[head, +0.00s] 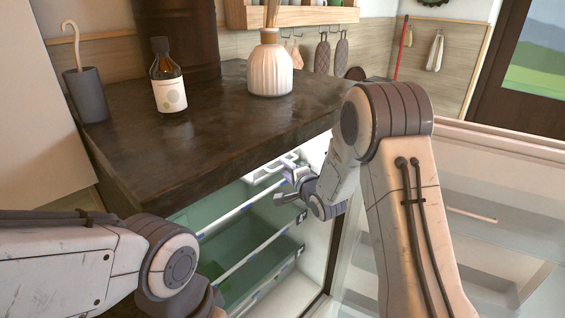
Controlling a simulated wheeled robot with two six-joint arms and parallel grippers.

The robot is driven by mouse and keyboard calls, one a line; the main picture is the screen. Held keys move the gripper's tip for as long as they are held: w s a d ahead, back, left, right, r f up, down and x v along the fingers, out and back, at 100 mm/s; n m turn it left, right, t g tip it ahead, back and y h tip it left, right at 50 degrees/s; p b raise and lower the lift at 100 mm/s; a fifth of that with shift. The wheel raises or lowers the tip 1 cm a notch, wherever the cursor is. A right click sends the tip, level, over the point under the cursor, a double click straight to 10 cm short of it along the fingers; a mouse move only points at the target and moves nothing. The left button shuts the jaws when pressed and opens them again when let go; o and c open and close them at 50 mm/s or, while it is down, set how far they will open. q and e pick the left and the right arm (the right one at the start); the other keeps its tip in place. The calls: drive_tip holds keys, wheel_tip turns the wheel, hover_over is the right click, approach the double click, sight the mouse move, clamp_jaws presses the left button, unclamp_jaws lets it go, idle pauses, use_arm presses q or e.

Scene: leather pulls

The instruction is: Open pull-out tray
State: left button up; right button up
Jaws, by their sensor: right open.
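Below the dark countertop is an open, lit compartment. It holds an upper green tray (222,207) and a lower green tray (245,268), each with a pale front rail. Both look pushed in, though the counter and my left arm hide part of them. A white rack-like part (270,168) sits above them at the back right. My right gripper (284,188) is open at the right side of the opening, close to the white part and the upper rail. I cannot tell whether it touches either. My left arm enters at lower left; its gripper is not visible.
The countertop (215,125) overhangs the compartment. On it stand a brown bottle (168,80), a white ribbed vase (270,68) and a grey holder (87,95). An open door with clear shelves (500,215) stands at the right, behind my right arm.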

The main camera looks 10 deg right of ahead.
drive_tip(key=shift+x, duration=1.2)
clamp_jaws()
drive_tip(key=shift+s, duration=0.1)
